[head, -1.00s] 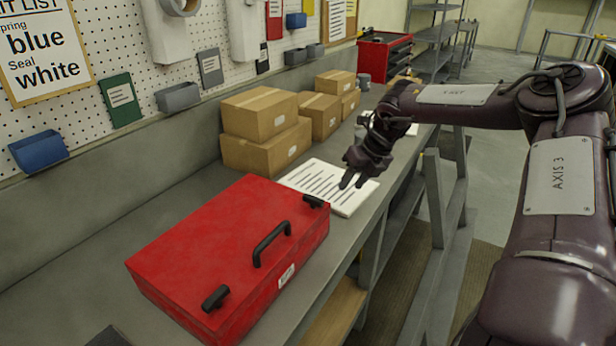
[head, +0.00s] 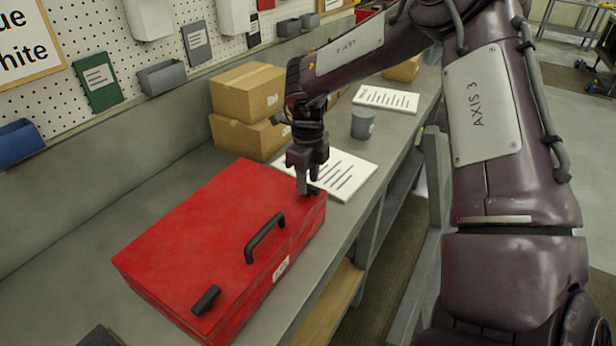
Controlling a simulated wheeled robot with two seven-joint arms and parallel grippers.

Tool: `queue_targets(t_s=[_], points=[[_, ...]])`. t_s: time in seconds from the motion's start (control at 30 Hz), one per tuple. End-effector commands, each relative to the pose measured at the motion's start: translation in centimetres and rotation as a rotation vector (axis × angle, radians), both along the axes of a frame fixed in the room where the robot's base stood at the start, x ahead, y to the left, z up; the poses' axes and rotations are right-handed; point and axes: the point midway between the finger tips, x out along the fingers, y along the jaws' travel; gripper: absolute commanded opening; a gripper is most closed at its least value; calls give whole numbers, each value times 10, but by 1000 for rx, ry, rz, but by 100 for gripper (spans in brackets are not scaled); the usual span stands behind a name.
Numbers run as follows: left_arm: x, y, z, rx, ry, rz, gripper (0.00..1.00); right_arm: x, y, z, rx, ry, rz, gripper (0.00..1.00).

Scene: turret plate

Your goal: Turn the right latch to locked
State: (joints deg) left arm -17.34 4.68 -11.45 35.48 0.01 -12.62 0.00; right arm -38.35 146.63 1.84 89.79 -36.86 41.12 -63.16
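A red case (head: 190,230) lies closed on the grey bench, with a black handle (head: 264,238) on its front edge. The left latch (head: 206,300) is a black knob at the case's near corner. The right latch (head: 313,192) is at the far corner, mostly hidden by my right gripper (head: 307,188). My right gripper points down with its fingertips at that latch. Whether the fingers are closed on it or just around it is unclear. My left gripper is out of view.
Paper sheets (head: 345,176) lie just behind the case, with a grey cup (head: 362,124) beyond them. Cardboard boxes (head: 245,92) stand against the pegboard wall. The bench (head: 60,235) left of the case is bare.

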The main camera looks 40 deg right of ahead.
Motion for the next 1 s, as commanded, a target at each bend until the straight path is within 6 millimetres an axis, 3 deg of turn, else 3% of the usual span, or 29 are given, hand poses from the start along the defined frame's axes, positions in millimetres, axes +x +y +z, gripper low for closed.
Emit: queue_targets(t_s=[0.37,0.67,1.0], points=[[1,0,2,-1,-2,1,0,0,0,-9,1,-1,-1,37],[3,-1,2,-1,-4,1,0,0,0,-9,1,-2,-1,0],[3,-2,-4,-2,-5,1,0,0,0,-10,0,-2,-35,0]])
